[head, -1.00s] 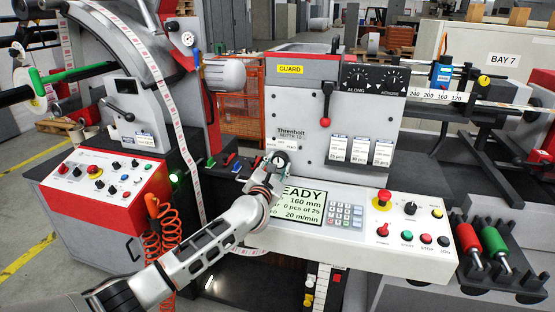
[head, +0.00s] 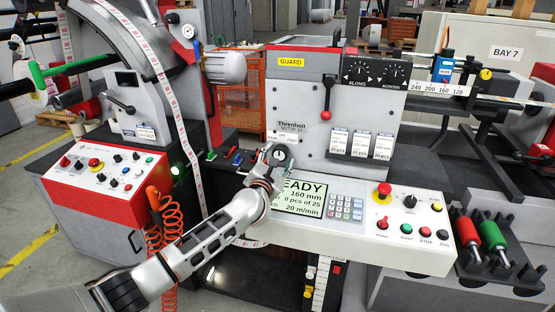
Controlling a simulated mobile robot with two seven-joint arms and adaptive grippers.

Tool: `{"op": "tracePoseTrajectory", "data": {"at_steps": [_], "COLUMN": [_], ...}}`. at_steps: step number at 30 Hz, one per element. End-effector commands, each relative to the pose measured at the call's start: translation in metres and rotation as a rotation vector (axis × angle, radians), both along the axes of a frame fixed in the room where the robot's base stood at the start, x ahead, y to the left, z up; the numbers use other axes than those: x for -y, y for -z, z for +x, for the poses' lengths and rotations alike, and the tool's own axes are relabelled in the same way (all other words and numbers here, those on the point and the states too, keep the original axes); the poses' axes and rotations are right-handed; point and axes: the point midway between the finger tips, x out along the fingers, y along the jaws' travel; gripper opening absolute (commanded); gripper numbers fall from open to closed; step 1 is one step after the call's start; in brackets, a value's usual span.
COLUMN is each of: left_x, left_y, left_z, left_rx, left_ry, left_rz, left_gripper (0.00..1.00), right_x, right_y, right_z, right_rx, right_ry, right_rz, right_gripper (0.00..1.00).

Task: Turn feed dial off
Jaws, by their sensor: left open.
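My left gripper (head: 277,155) is open at the lower left of the grey machine front (head: 300,105), just above the READY display (head: 300,196). A round dark dial with a pale face (head: 281,154) shows at its fingertips, below a small white label (head: 281,136). The gripper hides part of this dial. I cannot read the label or tell whether the fingers touch the dial. A black knob (head: 410,202) is on the right of the white control panel (head: 350,228). No knob in view is legibly marked feed. My right gripper is not in view.
A red emergency button (head: 383,189), a red toggle (head: 383,223) and several coloured buttons are right of the keypad (head: 345,207). Orange coiled hose (head: 165,235) is beside my forearm. Red and green rollers (head: 493,236) lie at right.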

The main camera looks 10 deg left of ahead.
Motion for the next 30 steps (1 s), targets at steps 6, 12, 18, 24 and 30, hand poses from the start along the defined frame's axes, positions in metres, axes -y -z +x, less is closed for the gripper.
{"op": "tracePoseTrajectory", "data": {"at_steps": [6,12,18,24,30], "left_x": [-0.001,-0.002,-0.003,-0.004,-0.004], "left_y": [0.001,0.001,0.001,0.001,0.000], "left_z": [-0.013,-0.045,-0.082,-0.109,-0.120], "left_rx": [0.000,-0.001,-0.001,-0.001,-0.001], "left_ry": [0.000,0.001,0.002,0.000,-0.001], "left_rz": [-0.001,-0.002,0.000,0.000,0.000], "left_gripper": [0.52,0.52,0.52,0.52,0.52], "right_x": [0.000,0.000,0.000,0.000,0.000], "right_y": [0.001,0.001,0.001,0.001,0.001], "right_z": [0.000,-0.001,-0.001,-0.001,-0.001], "right_rx": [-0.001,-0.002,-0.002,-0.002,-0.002], "right_ry": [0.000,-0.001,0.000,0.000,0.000], "right_rz": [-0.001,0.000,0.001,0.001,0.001], "right_gripper": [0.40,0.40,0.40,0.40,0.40]}}
